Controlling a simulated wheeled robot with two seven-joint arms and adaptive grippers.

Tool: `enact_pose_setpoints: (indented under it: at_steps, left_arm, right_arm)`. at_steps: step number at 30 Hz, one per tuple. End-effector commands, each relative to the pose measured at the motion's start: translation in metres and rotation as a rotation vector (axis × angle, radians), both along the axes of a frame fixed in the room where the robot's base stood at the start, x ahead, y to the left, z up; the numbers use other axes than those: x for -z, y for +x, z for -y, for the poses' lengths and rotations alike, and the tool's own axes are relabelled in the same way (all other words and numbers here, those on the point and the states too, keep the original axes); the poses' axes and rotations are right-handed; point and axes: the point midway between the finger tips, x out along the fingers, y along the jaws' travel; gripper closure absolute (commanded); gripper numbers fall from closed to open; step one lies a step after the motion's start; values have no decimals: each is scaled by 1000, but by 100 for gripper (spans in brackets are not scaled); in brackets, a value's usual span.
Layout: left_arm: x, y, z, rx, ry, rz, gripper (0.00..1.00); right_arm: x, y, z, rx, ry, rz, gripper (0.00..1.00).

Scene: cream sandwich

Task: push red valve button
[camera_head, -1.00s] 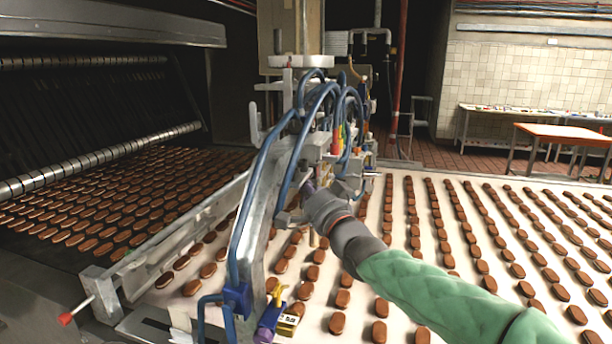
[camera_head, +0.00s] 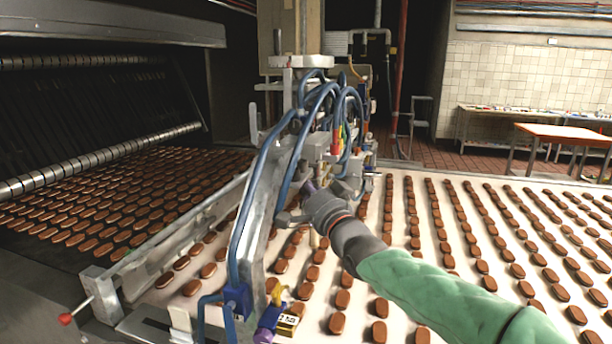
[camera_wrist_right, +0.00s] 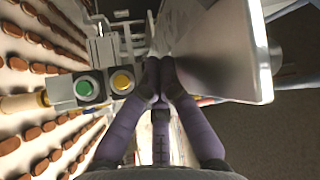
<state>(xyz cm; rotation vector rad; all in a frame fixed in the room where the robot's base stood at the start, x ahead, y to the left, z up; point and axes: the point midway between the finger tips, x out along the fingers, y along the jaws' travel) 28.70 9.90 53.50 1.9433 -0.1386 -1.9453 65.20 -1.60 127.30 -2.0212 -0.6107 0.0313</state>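My right gripper (camera_head: 309,188) reaches in from the right, against or close to the metal frame of the depositing machine (camera_head: 262,215). In the right wrist view its purple fingers (camera_wrist_right: 160,66) come together at the tips, with nothing seen between them. The tips are beside a pale metal plate. A box with a green button (camera_wrist_right: 84,88) and a yellow button (camera_wrist_right: 122,81) is just left of the fingers. No red valve button can be made out; the fingers or frame may hide it. My left gripper is not in view.
A lever with a red knob (camera_head: 66,319) sticks out at the lower left of the machine. Blue hoses (camera_head: 262,165) arch over the frame. A pale conveyor (camera_head: 455,310) carries rows of brown biscuits.

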Motion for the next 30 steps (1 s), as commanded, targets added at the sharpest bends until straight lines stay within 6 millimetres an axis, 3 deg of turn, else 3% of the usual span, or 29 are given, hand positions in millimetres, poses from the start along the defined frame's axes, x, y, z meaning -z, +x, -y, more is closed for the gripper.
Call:
enact_pose_setpoints:
  at_steps: [30]
  left_arm:
    - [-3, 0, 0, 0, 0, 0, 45]
  right_arm:
    - [-1, 10, 3, 1, 0, 0, 100]
